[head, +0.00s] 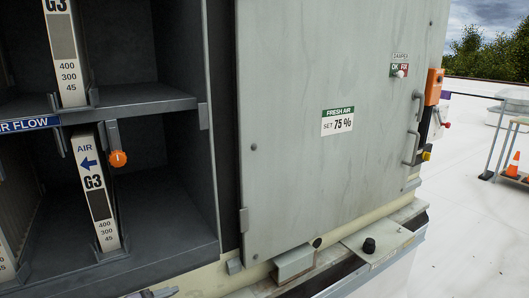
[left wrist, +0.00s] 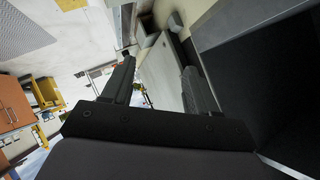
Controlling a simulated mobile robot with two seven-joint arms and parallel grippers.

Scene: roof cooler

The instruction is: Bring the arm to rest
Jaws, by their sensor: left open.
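My left gripper (left wrist: 158,66) shows in the left wrist view with its two dark fingers spread apart. Nothing is between the fingers. A dark part at the bottom edge of the head view, below the cabinet opening, may be a bit of my left arm or gripper; too little shows to tell. My right gripper is in neither view.
A grey cabinet door (head: 290,150) carries a "FRESH AIR SET 75%" label (head: 337,120). Left of it is an open bay with G3 filters (head: 95,190) and an orange knob (head: 118,158). A ledge (head: 385,240) juts out below the door. Pale roof (head: 475,230) lies open at right.

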